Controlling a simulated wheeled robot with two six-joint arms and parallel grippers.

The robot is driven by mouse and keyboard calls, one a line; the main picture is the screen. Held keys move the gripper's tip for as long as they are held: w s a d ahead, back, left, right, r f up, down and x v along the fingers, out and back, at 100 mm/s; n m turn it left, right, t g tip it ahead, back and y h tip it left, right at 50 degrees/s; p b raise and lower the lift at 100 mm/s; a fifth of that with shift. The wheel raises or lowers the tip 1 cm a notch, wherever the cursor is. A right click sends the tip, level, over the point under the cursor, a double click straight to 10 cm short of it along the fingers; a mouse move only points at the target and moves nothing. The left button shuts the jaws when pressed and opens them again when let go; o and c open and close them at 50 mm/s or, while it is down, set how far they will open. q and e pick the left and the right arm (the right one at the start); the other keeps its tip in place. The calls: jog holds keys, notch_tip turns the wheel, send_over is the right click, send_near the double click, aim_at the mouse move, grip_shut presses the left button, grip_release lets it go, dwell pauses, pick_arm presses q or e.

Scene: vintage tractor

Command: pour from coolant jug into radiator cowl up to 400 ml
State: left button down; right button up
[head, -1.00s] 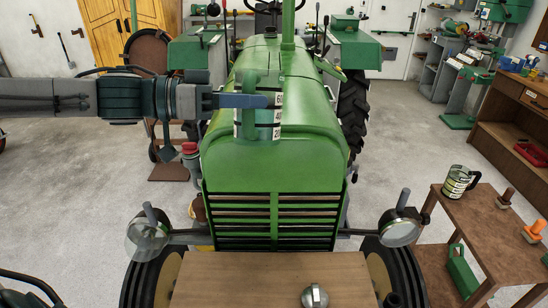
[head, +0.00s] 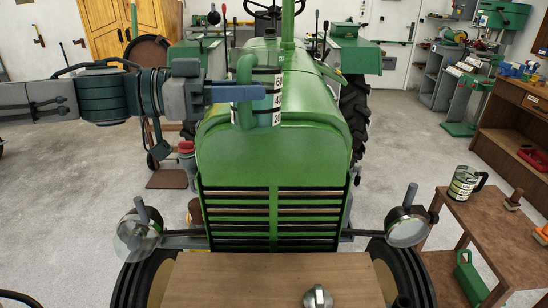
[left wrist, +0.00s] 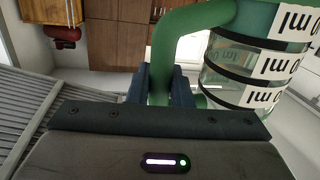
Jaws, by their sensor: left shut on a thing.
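The coolant jug (head: 265,85) is a clear cylinder with black bands, white ml labels and a green handle. In the head view it is held in front of the tractor's green hood, near its top, looking about upright. My left gripper (head: 245,94) comes in from the left and is shut on the jug's handle. The left wrist view shows the dark fingers (left wrist: 165,85) around the handle, with the jug body (left wrist: 250,70) to the right. The liquid level is not clear. The radiator cowl (head: 270,160) is the green front above the slatted grille; no filler opening is visible. My right gripper is out of view.
A wooden board (head: 230,285) with a silver dome-shaped part (head: 317,297) lies before the grille. Headlights stand on both sides. A brown bench (head: 490,225) at right holds a second banded jug (head: 466,183). A green can (head: 470,278) is on its lower shelf.

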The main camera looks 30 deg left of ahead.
aim_at(241, 57)
pick_arm(q)
jog(key=shift+r, duration=0.1)
notch_tip(241, 57, up, 6)
jog(key=p, duration=0.6)
notch_tip(241, 57, down, 6)
jog(key=b, duration=0.5)
jog(key=shift+b, duration=0.4)
jog(key=shift+f+b, duration=0.4)
jog(key=shift+b, duration=0.05)
jog(key=p, duration=0.1)
jog(key=r+n+p, duration=0.1)
jog(key=p, duration=0.1)
jog(key=w+r+p, duration=0.1)
jog(key=shift+a+r+n+p, duration=0.2)
jog(key=shift+a+n+p, duration=0.1)
jog(key=shift+p, duration=0.1)
jog(key=shift+w+r+g+p, duration=0.1)
jog(key=shift+w+g+p, duration=0.2)
jog(key=shift+p, duration=0.3)
jog(key=shift+w+a+n+p, duration=0.1)
jog(key=shift+n+p, duration=0.2)
